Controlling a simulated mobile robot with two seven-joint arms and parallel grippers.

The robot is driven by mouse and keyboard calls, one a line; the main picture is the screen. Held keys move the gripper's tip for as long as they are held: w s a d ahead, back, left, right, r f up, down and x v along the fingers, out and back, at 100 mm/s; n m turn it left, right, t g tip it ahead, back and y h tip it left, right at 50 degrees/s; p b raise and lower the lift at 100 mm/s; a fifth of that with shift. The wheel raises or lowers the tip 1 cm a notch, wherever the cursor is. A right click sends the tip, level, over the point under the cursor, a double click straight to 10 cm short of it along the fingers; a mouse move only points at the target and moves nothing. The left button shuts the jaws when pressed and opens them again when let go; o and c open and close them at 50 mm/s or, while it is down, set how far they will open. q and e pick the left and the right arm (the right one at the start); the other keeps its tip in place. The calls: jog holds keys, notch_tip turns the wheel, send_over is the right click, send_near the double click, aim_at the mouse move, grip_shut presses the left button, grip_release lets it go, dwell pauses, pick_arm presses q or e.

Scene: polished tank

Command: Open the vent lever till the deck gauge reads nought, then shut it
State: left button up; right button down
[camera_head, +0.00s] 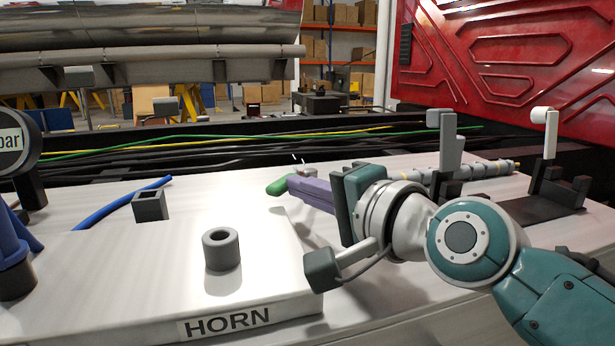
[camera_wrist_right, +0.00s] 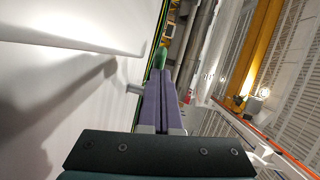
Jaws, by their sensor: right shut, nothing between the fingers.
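My right gripper (camera_head: 291,185) reaches in from the right above the white deck; its purple fingers are shut together and empty. A green grip (camera_head: 278,187), possibly the vent lever's, lies just beyond the fingertips. In the right wrist view the green piece (camera_wrist_right: 160,57) is straight ahead of my right gripper (camera_wrist_right: 161,72); I cannot tell whether they touch. A round gauge (camera_head: 10,140) marked "bar" is cut off at the left edge; its needle does not show. My left gripper is out of view.
A grey upright (camera_head: 447,140) and white-tipped lever (camera_head: 551,135) stand at right. A blue hose (camera_head: 122,202) and cables (camera_head: 230,137) lie behind.

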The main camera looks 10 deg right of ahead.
aim_at(274, 185)
jog(key=shift+w+a, duration=0.15)
jog(key=shift+a, duration=0.35)
jog(key=shift+w+a, duration=0.15)
jog(key=shift+a, duration=0.35)
jog(key=shift+w+a, duration=0.35)
jog(key=shift+a, duration=0.3)
